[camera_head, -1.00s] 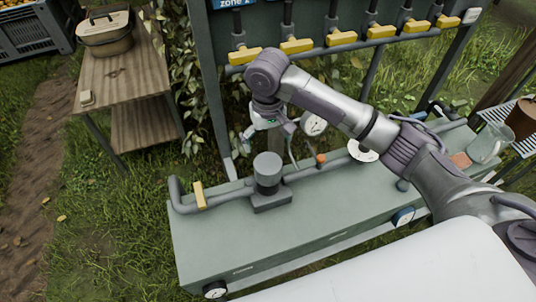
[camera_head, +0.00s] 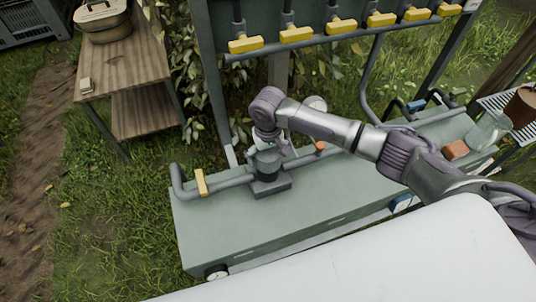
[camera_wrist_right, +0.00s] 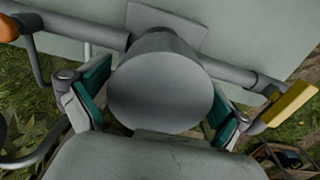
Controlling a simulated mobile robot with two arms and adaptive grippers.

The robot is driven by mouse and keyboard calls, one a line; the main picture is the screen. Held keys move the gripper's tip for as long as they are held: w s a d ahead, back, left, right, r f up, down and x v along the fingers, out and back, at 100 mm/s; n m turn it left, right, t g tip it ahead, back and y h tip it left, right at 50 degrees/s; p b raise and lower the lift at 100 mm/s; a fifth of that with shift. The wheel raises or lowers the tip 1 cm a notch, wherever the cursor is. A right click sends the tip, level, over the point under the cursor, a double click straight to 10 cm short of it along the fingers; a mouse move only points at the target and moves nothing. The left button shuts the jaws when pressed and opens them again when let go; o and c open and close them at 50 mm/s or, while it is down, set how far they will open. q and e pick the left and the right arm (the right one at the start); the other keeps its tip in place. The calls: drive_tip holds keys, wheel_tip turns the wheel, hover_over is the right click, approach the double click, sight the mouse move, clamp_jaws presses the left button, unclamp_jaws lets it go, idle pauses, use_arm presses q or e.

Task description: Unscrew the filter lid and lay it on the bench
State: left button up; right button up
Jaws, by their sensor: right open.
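The filter with its dark grey round lid (camera_head: 266,160) stands upright on the green bench (camera_head: 330,200), in line with the grey pipe. My right gripper (camera_head: 262,148) is directly above the lid, pointing down, and partly hides it in the head view. In the right wrist view the lid's round top (camera_wrist_right: 160,88) fills the middle. My right gripper's teal-padded fingers (camera_wrist_right: 158,105) are apart, one on each side of the lid. I cannot tell whether the pads touch it. My left gripper is not in view.
A yellow-handled valve (camera_head: 201,183) sits on the pipe left of the filter. A gauge (camera_head: 316,104) and an orange knob (camera_head: 320,146) are close behind and right. A brick-coloured block (camera_head: 455,150) lies at the bench's right end. The front of the bench top is clear.

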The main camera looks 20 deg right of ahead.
drive_tip(key=c, duration=1.1)
drive_tip(key=shift+r+n+p, duration=0.2)
drive_tip(key=shift+n+p, duration=0.25)
drive_tip(key=shift+n, duration=0.65)
drive_tip(key=n+p, duration=0.1)
drive_tip(key=n, duration=0.4)
drive_tip(key=shift+f, duration=0.1)
drive_tip(key=n, duration=0.3)
drive_tip(key=shift+n, duration=0.3)
drive_tip(key=n, duration=0.4)
drive_tip(key=shift+f, duration=0.1)
drive_tip(key=shift+r+p, duration=0.25)
drive_tip(key=shift+p, duration=0.3)
